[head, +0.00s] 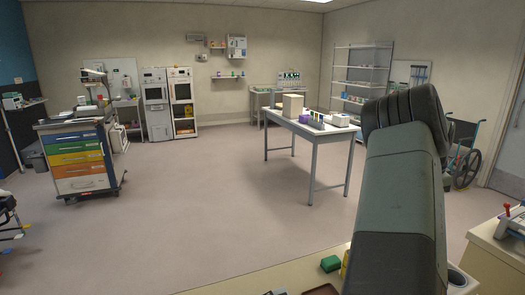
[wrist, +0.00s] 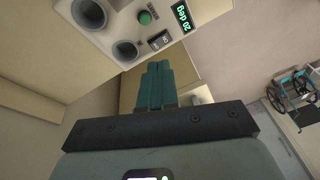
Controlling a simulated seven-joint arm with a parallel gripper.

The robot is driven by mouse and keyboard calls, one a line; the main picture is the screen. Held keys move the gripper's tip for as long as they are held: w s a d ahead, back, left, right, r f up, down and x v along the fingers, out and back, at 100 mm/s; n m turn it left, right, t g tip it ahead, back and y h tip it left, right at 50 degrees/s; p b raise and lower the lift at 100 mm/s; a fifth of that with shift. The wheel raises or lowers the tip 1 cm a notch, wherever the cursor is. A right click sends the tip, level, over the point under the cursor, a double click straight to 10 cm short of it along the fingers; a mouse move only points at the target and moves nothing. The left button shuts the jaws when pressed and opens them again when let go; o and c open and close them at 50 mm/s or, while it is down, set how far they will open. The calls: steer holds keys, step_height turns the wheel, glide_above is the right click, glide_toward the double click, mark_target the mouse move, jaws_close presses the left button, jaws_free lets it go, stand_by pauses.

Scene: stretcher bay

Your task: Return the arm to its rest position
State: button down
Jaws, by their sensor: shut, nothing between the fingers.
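My gripper (wrist: 156,68) shows in the wrist view as two teal fingers side by side, shut with nothing between them. They point up the picture, toward a beige surface just below a control panel (wrist: 118,30). I cannot tell whether the fingers touch anything. In the head view my grey arm rises at the right, and my gripper is not visible there.
A counter (head: 235,285) runs along the bottom of the head view, with a green block (head: 330,263) beside my arm. A table (head: 325,134) with boxes, a coloured drawer cart (head: 80,160) and a wheelchair (head: 463,152) stand beyond. The floor (head: 210,210) between is clear.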

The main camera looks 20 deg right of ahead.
steer(key=s+a+r+m+y, duration=0.1)
steer(key=a+r+m, duration=0.3)
steer(key=a+m, duration=0.4)
steer(key=s+a+r+m+y, duration=0.1)
steer(key=a+r+m+y, duration=0.1)
steer(key=a+r+m, duration=0.6)
step_height(320, 180, down, 11)
steer(key=a+n, duration=0.2)
steer(key=shift+s, duration=0.1)
